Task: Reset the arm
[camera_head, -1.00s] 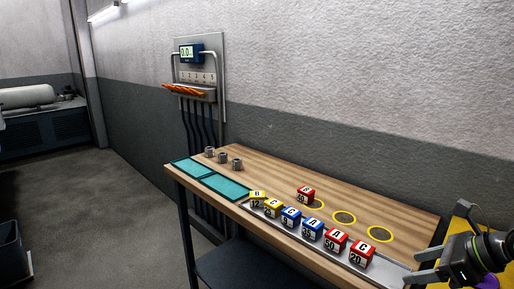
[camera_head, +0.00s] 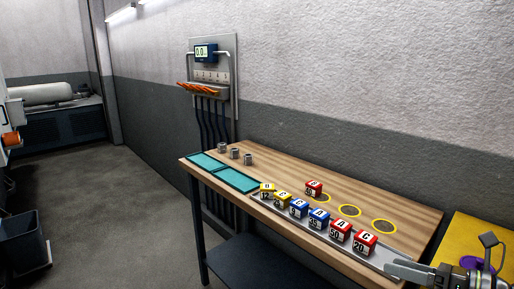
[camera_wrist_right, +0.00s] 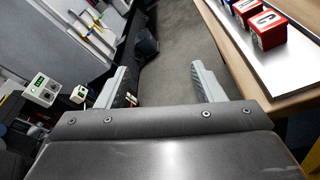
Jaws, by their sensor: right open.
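My right gripper (camera_head: 412,272) is at the lower right of the head view, beside the right end of the wooden table (camera_head: 420,215). In the right wrist view the two fingers of my right gripper (camera_wrist_right: 165,85) stand wide apart with nothing between them, over the grey floor. My left gripper does not show in the head view. Lettered and numbered blocks in yellow, blue and red stand in a row on a metal tray (camera_head: 386,259). The red block (camera_head: 364,244) at the row's right end is the closest to my right gripper. It also shows in the right wrist view (camera_wrist_right: 266,30).
A separate red block (camera_head: 314,187) stands near three yellow rings (camera_head: 384,227) on the table. Two teal mats (camera_head: 237,180) and three small metal cylinders (camera_head: 234,153) are at the left end. A yellow surface (camera_head: 480,245) is at right. A dark bin (camera_head: 22,245) stands at left.

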